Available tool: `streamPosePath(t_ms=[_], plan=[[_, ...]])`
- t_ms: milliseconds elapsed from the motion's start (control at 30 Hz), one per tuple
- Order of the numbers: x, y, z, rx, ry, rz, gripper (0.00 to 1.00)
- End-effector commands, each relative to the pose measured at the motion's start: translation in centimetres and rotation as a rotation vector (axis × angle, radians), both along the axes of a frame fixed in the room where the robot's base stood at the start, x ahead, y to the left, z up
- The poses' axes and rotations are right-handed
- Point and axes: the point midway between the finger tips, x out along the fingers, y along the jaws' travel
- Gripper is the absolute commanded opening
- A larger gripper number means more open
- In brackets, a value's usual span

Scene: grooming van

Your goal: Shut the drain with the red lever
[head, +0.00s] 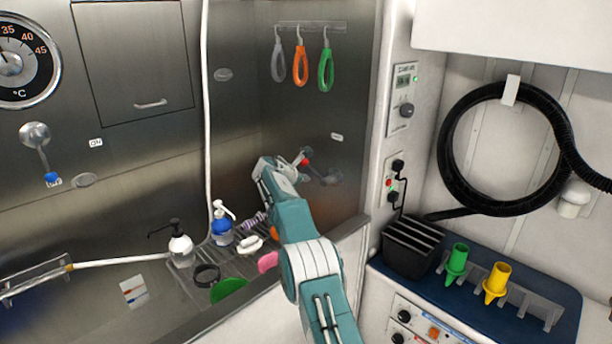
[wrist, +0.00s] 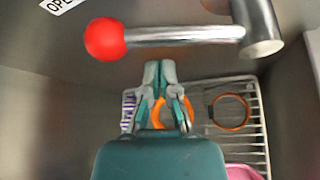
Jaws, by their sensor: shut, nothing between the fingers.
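The red lever is a chrome rod with a red ball knob (wrist: 105,39). In the wrist view the rod (wrist: 185,35) runs level from the knob on the left to a metal pivot (wrist: 258,28) on the right. My gripper (wrist: 160,68) is shut and empty, just below the rod in that picture; I cannot tell whether it touches. In the head view my gripper (head: 303,158) is at the steel wall, close to the red knob (head: 306,162), and partly hides the lever. The drain itself is not clearly seen.
A label reading "OPE" (wrist: 60,4) is cut off near the knob. A rack (head: 200,290) below holds a white pump bottle (head: 180,245), a blue bottle (head: 221,228) and grooming tools. Coloured loops (head: 300,65) hang on the wall above.

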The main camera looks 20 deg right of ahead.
Motion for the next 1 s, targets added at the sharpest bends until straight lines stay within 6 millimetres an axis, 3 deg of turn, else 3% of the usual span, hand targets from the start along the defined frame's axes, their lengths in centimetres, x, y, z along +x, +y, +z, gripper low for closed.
streamPosePath(t_ms=[200, 1000], plan=[[-0.4, -0.5, 1.3, 0.0, 0.004, -0.001, 0.0], [-0.3, -0.5, 1.9, 0.024, -0.061, 0.0, 0.0]])
